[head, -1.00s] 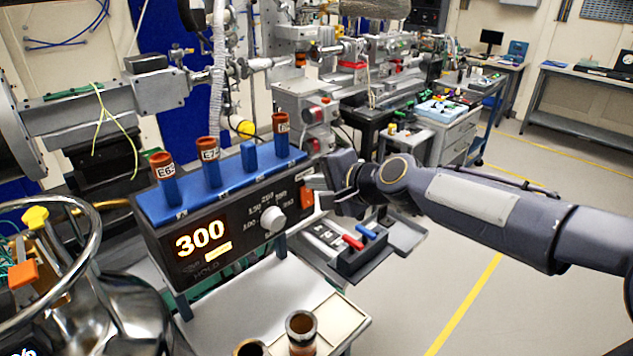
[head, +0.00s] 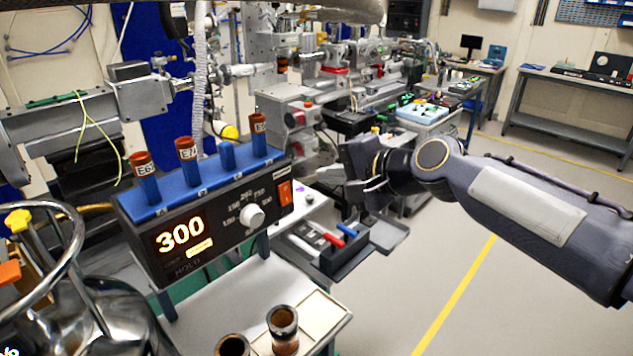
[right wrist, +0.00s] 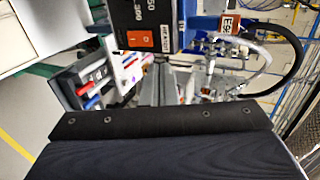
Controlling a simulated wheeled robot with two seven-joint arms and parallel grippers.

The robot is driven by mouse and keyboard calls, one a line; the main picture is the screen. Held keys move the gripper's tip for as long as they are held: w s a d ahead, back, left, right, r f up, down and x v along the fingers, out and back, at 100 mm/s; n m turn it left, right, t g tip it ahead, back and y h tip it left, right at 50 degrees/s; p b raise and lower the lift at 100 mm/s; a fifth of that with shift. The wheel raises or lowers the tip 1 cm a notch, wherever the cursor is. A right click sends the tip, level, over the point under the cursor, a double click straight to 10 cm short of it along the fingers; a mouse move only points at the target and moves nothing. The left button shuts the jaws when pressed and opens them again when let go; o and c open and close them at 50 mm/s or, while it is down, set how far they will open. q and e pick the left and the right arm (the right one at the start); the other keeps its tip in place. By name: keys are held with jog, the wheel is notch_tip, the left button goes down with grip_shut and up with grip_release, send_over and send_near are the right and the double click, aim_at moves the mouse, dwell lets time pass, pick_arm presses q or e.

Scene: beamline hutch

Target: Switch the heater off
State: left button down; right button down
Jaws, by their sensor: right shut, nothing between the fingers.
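The heater (head: 215,260) is a dark box with a blue block on top, in the middle left of the head view. Its display glows 300, with a small amber lit label below. A white knob (head: 252,216) sits right of the display. The orange rocker switch (head: 285,193) is at the panel's right end; it also shows in the right wrist view (right wrist: 141,40), marked I and O. I cannot tell which side is pressed. My right gripper (head: 347,185) is shut and empty, right of the switch with a gap between them. My left gripper is out of view.
Brown-topped tubes (head: 187,150) stand in the blue block. Brown vials (head: 284,330) stand on the front shelf. A tray with red and blue handled tools (head: 332,240) lies below my right gripper. A shiny metal vessel (head: 95,310) is at lower left. Floor at right is clear.

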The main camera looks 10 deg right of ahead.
jog(key=shift+s+d+r, duration=0.5)
jog(key=shift+s+r, duration=0.25)
jog(key=shift+s, duration=0.05)
jog(key=s+d+f+n+g+h, duration=0.1)
jog(key=s+f+n, duration=0.3)
jog(key=s+f, duration=0.6)
jog(key=s+d+f+n+g+h, duration=0.2)
jog(key=s+d+f+n+g, duration=0.2)
jog(key=s+f, duration=0.7)
jog(key=s+n, duration=0.1)
jog(key=s, duration=0.3)
jog(key=shift+f+n+h, duration=0.3)
